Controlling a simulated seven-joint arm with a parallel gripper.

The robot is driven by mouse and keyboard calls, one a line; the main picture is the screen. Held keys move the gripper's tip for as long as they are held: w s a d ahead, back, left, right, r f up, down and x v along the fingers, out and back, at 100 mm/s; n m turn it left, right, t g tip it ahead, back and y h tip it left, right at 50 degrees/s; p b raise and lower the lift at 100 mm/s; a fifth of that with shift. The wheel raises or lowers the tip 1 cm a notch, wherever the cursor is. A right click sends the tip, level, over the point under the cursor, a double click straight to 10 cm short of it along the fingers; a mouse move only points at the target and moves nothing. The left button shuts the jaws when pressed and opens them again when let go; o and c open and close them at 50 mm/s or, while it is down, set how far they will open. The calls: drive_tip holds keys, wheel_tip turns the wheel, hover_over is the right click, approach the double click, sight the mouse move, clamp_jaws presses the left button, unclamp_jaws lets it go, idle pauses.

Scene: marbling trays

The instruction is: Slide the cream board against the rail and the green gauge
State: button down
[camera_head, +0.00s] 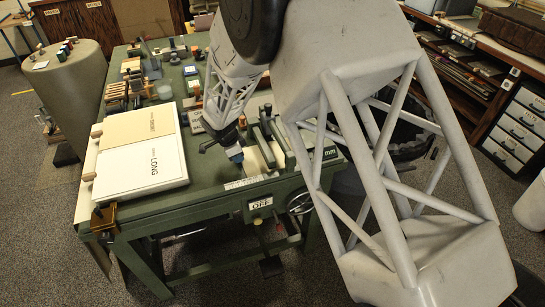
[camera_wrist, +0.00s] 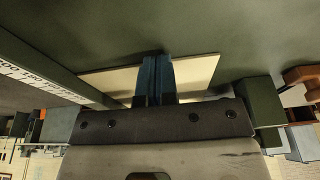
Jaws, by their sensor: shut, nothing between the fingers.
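The cream board (camera_wrist: 198,72) lies flat on the green table; it also shows in the head view (camera_head: 256,160), partly hidden by my arm. My gripper (camera_wrist: 155,62) is shut and empty, its blue fingers over the middle of the board in the wrist view. In the head view my gripper (camera_head: 235,156) is low, at the board's left side. The rail (camera_wrist: 45,62) with a white scale runs along the board's left side in the wrist view; I cannot tell whether they touch. A green block (camera_wrist: 261,101), seemingly the gauge, stands right of the board, seemingly apart.
A large cream slab marked SHORT and LONG (camera_head: 145,160) lies on the left of the table. Small tools and blocks stand at the back. A handwheel (camera_head: 300,202) and an OFF sign (camera_head: 260,204) are on the front. Bare green table lies beyond the board in the wrist view.

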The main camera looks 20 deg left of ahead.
drive_tip(key=shift+w+d, duration=0.3)
drive_tip(key=shift+d, duration=0.25)
idle(0.9)
drive_tip(key=shift+v, duration=2.5)
drive_tip(key=shift+w, duration=0.2)
drive_tip(key=shift+r, duration=0.1)
